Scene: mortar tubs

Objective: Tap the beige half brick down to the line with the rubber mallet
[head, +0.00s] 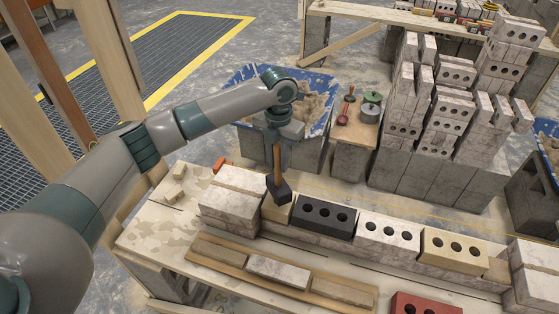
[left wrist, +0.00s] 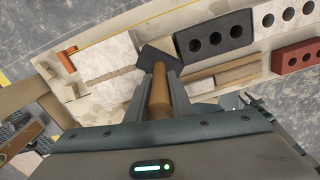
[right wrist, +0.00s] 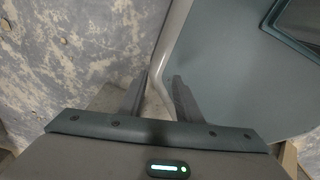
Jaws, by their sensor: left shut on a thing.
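My left gripper (head: 280,138) is shut on the wooden handle of the rubber mallet (head: 279,190). It also shows in the left wrist view (left wrist: 160,84), with the black mallet head (left wrist: 158,56) beyond its fingers. The mallet hangs head down over the beige half brick (head: 270,213), which sits between the pale block stack and the dark three-hole brick (head: 323,216). The mallet head hides part of the half brick; I cannot tell whether they touch. A thin yellow line (head: 400,203) runs along behind the brick row. My right gripper (right wrist: 154,92) is open and empty.
A pale block stack (head: 232,196) stands left of the row. A pale brick (head: 388,234) and a yellowish brick (head: 453,254) continue it rightward. A board with pieces (head: 215,254) lies in front. A blue mortar tub (head: 240,76) stands behind the bench.

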